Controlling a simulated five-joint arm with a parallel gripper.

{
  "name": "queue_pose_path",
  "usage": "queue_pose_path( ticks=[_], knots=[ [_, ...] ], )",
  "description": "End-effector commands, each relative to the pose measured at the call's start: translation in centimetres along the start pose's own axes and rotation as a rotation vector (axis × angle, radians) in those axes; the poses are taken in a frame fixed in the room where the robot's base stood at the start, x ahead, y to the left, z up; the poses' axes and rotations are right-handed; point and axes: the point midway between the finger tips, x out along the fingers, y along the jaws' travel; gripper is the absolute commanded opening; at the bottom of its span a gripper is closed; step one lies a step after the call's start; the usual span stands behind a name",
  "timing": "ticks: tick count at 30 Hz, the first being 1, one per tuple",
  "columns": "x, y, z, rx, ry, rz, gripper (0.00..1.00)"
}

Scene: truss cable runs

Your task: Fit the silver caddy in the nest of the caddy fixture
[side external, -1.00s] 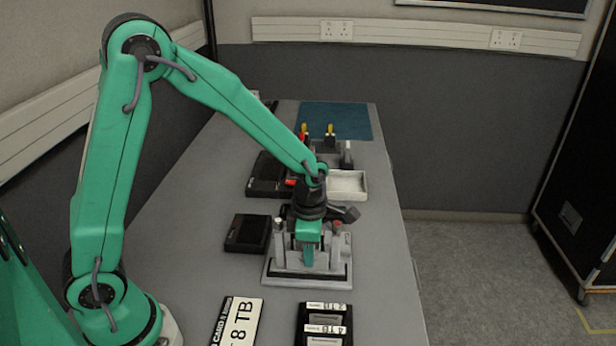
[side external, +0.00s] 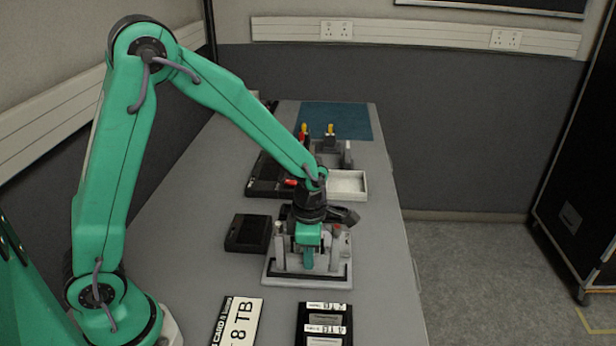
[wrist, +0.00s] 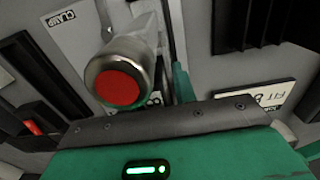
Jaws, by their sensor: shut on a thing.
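My gripper (side external: 308,262) points down over the caddy fixture (side external: 340,276), a grey plate with a dark edge and upright posts. Its jaws are shut on a grey, silver-looking piece (side external: 322,262), which I take to be the silver caddy. My gripper hides much of it, and I cannot tell whether it is seated in the nest. In the wrist view one teal finger (wrist: 182,84) shows. Beside it is a metal post with a red top (wrist: 118,84), by a plate marked CLAMP.
A black box (side external: 247,233) sits left of the fixture. A white tray (side external: 347,186) and a black tray (side external: 262,180) lie behind it. The bench's right edge is near.

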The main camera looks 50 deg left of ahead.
Motion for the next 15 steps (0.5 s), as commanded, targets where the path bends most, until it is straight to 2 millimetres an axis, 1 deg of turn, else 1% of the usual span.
queue_pose_path(
  ticks=[10,11,12,14,15],
  knots=[
    [0.00,0.02,0.03,0.000,-0.001,0.001,0.05],
    [0.00,0.02,0.03,0.000,-0.001,0.001,0.33],
    [0.00,0.02,0.03,0.000,-0.001,0.001,0.41],
    [0.00,0.02,0.02,0.000,-0.001,0.001,0.53],
    [0.00,0.01,0.02,0.000,-0.001,0.001,0.53]
  ],
)
